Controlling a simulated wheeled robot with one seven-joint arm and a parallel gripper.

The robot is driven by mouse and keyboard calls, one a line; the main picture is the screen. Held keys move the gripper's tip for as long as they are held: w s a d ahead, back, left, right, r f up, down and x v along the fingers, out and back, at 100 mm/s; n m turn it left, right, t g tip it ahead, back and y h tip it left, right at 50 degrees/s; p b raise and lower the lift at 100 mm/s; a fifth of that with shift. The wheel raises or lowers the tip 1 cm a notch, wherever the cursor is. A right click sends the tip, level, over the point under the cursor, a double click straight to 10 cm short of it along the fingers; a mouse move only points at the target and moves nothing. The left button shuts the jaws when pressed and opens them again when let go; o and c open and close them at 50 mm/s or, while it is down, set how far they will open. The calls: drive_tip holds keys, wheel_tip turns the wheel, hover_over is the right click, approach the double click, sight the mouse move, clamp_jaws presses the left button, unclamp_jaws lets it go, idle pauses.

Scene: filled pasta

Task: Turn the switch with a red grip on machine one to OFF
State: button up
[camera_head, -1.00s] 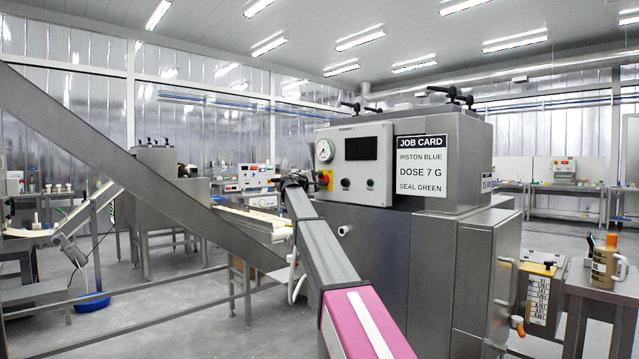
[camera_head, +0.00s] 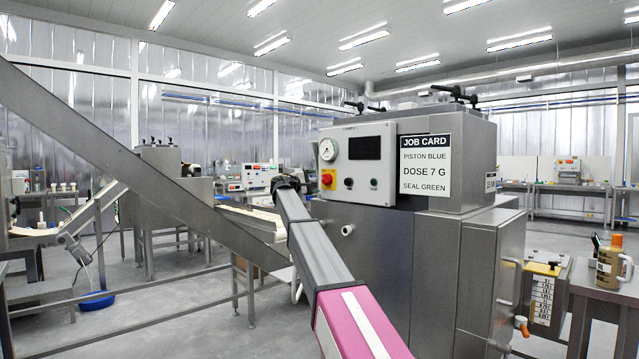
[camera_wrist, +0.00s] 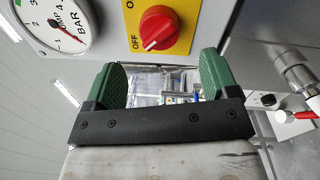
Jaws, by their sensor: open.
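The switch with a red grip (camera_wrist: 158,28) sits on a yellow plate (camera_wrist: 183,10) in the wrist view. A small white mark shows at the grip's lower-left end, near the word OFF. In the head view the switch (camera_head: 327,178) is small, at the lower left of the grey machine's front panel (camera_head: 352,200). My gripper (camera_wrist: 165,68) has two green fingers spread apart with nothing between them. In the wrist view the fingers are below the switch, and neither is seen touching it. In the head view my gripper (camera_head: 286,182) is just left of the panel.
A pressure gauge (camera_wrist: 52,22) is left of the switch in the wrist view. A metal fitting (camera_wrist: 297,70) and a small red-handled part (camera_wrist: 300,115) are at the right. In the head view, a sloping steel beam (camera_head: 130,150) crosses the left, and a job card (camera_head: 425,165) is right of the panel.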

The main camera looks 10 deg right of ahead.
drive_tip(key=v, duration=0.4)
drive_tip(key=shift+s+a, duration=0.25)
drive_tip(key=shift+a, duration=0.1)
drive_tip(key=s+d+f+m+g+y, duration=0.1)
drive_tip(key=s+d+f+g+y, duration=0.35)
drive_tip(key=f, duration=1.05)
drive_tip(key=s+d+f+m+t, duration=0.1)
drive_tip(key=s+d+f, duration=0.1)
drive_tip(key=s+f, duration=0.9)
drive_tip(key=s+d+f+m+g+y, duration=0.2)
drive_tip(key=s+d+f+y, duration=0.15)
drive_tip(key=f, duration=1.45)
drive_tip(key=s+f+m+g+y, duration=0.2)
drive_tip(key=s+f+y, duration=0.1)
drive_tip(key=s+f, duration=0.8)
drive_tip(key=s+f+m+g+y, duration=0.3)
drive_tip(key=s+f, duration=0.8)
drive_tip(key=s, duration=0.9)
drive_tip(key=shift+s+a+m+y, duration=0.35)
drive_tip(key=shift+a+y, duration=0.1)
drive_tip(key=shift+y, duration=0.15)
